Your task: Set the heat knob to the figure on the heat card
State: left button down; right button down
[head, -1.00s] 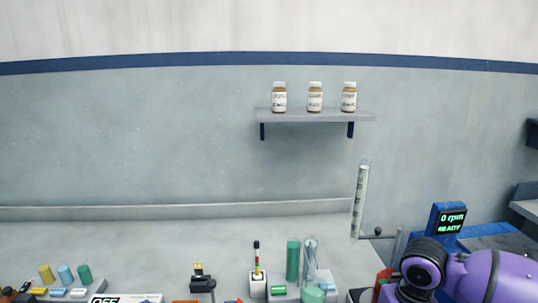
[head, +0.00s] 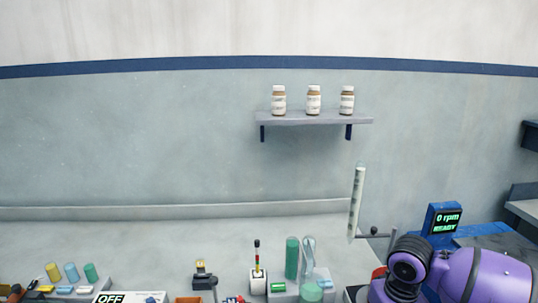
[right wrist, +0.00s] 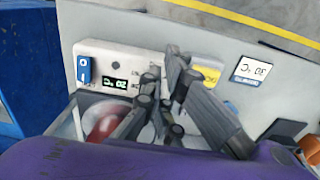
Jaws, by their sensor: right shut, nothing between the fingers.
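My right gripper (right wrist: 168,75) is shut and empty in the right wrist view, its dark fingers in front of a white control panel (right wrist: 130,55). The panel has a blue switch (right wrist: 83,70) and a small green-lit display (right wrist: 115,87) that seems to read 20 °C, upside down. The heat card (right wrist: 251,71) is a white card to the right of the fingers and appears to read 30 °C, upside down. I cannot make out the heat knob; the fingers may hide it. Whether they touch the panel is unclear. My left gripper is not in view.
A red rounded thing (right wrist: 103,128) lies below the panel, partly hidden. A yellow label (right wrist: 207,74) is beside the fingers. In the head view, a glass tube (head: 356,205) stands near a screen (head: 446,221) reading 0 rpm READY. Three bottles sit on a wall shelf (head: 315,118).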

jog(key=shift+a, duration=0.15)
jog(key=shift+s+a, duration=0.1)
jog(key=shift+s, duration=0.15)
jog(key=shift+r, duration=0.15)
notch_tip(320, 180, up, 6)
jog(key=shift+f, duration=0.15)
dwell(0.4)
